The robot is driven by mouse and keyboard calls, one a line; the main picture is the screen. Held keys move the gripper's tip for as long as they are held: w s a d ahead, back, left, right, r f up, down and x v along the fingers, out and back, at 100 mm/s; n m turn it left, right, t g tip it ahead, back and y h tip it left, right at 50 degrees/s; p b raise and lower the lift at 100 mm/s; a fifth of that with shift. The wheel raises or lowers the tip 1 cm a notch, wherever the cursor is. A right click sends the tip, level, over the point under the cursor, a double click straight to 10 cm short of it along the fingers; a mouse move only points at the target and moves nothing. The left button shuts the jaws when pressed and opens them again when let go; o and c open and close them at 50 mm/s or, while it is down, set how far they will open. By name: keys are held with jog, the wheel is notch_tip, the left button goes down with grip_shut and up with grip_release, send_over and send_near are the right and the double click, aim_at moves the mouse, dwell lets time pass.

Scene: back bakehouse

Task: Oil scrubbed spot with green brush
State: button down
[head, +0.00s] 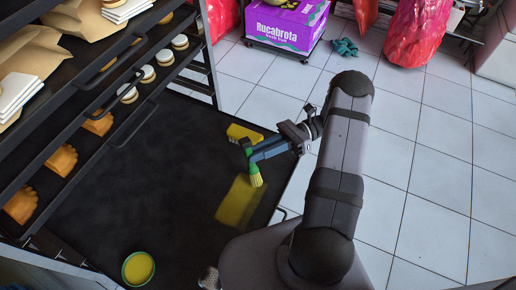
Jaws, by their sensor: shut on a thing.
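My gripper (252,153) is shut on the green brush (255,177), over the right part of the black surface. The brush hangs with its pale yellow-green bristles downward. The bristle tips overlap the upper right of a flat yellow patch (236,205) on the black surface. I cannot tell whether they touch it. A small round dish (125,272) with a green rim and yellow contents stands at the front left of the surface. My fingers hide part of the brush's handle.
A yellow block-like thing (240,132) lies just behind my gripper. The black surface (150,200) is otherwise largely clear. A dark rack (125,130) with baked goods rises at the left. A purple box (285,22) and red bags (418,32) stand on the tiled floor behind.

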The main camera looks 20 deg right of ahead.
jog(key=shift+s+a+p, duration=4)
jog(key=shift+s+a, duration=1.65)
jog(key=shift+s, duration=0.1)
notch_tip(320, 180, up, 8)
jog(key=p, duration=0.6)
jog(key=shift+s, duration=0.1)
jog(key=shift+s+d+f, duration=0.45)
jog(key=shift+s+d, duration=0.2)
jog(key=shift+d, duration=0.05)
jog(key=shift+t, duration=0.3)
jog(key=m+t+h+p, duration=0.1)
jog(key=m+t, duration=0.2)
jog(key=t, duration=0.1)
jog(key=m+t+h+p, duration=0.1)
jog(key=m+t, duration=0.2)
jog(key=t, duration=0.1)
jog(key=r+m+t+h+p, duration=0.1)
jog(key=m+t+p, duration=0.1)
jog(key=t, duration=0.2)
jog(key=shift+m, duration=0.4)
